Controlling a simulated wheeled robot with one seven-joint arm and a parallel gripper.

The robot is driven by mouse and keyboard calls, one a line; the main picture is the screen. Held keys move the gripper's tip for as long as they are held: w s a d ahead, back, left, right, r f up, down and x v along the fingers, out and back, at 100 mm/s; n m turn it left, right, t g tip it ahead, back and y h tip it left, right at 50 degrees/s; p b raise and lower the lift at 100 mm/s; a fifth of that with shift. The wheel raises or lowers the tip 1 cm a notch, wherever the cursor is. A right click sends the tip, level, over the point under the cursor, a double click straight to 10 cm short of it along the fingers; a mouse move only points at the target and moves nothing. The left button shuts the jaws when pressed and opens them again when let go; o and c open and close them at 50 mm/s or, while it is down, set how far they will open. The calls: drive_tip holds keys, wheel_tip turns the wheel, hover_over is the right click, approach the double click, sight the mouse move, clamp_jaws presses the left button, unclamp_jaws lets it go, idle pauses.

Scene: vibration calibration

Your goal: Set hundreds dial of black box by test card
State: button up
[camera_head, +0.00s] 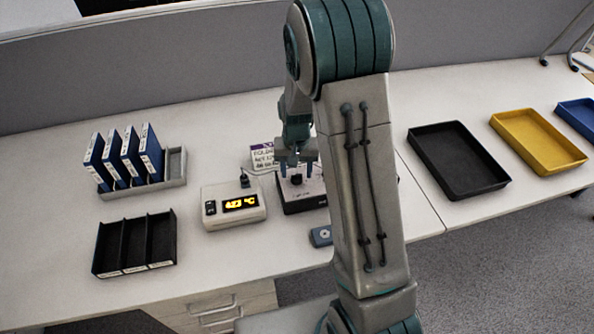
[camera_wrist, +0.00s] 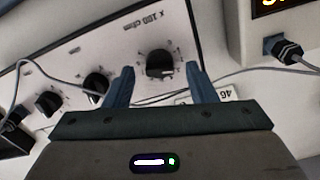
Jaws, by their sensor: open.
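The black box (camera_head: 301,205) stands on the desk, partly hidden behind my arm in the head view. In the wrist view its pale top panel (camera_wrist: 85,60) carries a row of black dials. The hundreds dial (camera_wrist: 160,64), under the printed "x 100" label, lies between and just beyond my fingertips. My gripper (camera_wrist: 158,75) is open, with one blue finger on each side of that dial; I cannot tell whether they touch it. In the head view my gripper (camera_head: 297,165) points down over the box. The test card (camera_head: 265,156) stands behind the box, its text too small to read fully.
A white meter (camera_head: 233,218) with a lit display stands left of the box. Blue binders (camera_head: 124,160) in a grey rack and a black divided tray (camera_head: 134,243) are farther left. A black tray (camera_head: 456,185) and a yellow tray (camera_head: 538,142) lie right. Cables cross near my fingers.

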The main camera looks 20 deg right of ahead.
drive_tip(key=shift+f, duration=0.45)
drive_tip(key=shift+c, duration=0.3)
drive_tip(key=c, duration=0.9)
drive_tip(key=shift+n+b, duration=0.65)
drive_tip(key=shift+n, duration=0.45)
drive_tip(key=shift+n+b, duration=0.55)
drive_tip(key=shift+n, duration=1.25)
